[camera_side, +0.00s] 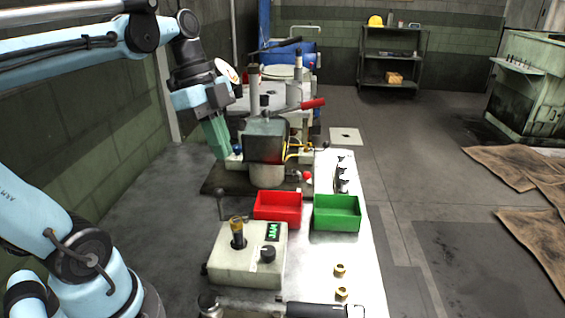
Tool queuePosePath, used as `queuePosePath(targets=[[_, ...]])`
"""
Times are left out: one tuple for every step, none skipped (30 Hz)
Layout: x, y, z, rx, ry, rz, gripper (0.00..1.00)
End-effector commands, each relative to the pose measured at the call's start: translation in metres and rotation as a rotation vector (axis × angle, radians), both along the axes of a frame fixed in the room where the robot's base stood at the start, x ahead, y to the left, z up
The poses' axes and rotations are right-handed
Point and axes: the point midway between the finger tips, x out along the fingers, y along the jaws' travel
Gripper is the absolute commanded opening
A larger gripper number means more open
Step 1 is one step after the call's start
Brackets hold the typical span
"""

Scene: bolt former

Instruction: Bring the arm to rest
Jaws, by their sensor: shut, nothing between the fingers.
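My gripper (217,140) hangs at the end of my light-blue arm, left of the bolt former (265,140). Its green fingers point down and are together, with nothing seen between them. The fingertips are close to the left side of the machine in the picture; I cannot tell whether they touch it. The bolt former is a dark block on a round base, with a red-handled lever (312,104) reaching to the right.
A red bin (278,222) and a green bin (337,225) stand in front of the machine. A grey control box (248,268) with a green display, brass rings (340,270) and a black-handled tool (318,310) are nearer. Open floor lies to the right.

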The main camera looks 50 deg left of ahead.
Motion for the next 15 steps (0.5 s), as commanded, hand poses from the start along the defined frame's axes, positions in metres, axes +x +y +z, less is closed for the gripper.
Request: queuePosePath(targets=[[0.001, -0.004, -0.008, 0.02, -0.001, 0.068, 0.0], [0.002, -0.006, -0.013, 0.032, -0.004, 0.121, 0.0], [0.004, -0.008, -0.02, 0.048, -0.009, 0.196, 0.0], [0.006, -0.009, -0.025, 0.056, -0.016, 0.253, 0.0], [0.007, -0.011, -0.03, 0.063, -0.024, 0.311, 0.0], [0.009, -0.013, -0.036, 0.07, -0.037, 0.387, 0.0], [0.01, -0.015, -0.041, 0.072, -0.047, 0.443, 0.0], [0.011, -0.016, -0.045, 0.072, -0.06, 0.498, 0.0], [0.013, -0.019, -0.051, 0.069, -0.078, 0.573, 0.0], [0.015, -0.021, -0.055, 0.064, -0.092, 0.626, 0.0], [0.016, -0.022, -0.059, 0.056, -0.107, 0.681, 0.0], [0.018, -0.025, -0.064, 0.043, -0.128, 0.751, 0.0], [0.019, -0.027, -0.067, 0.029, -0.143, 0.802, 0.0], [0.02, -0.029, -0.071, 0.014, -0.159, 0.853, 0.0], [0.021, -0.032, -0.075, -0.009, -0.179, 0.915, 0.0]])
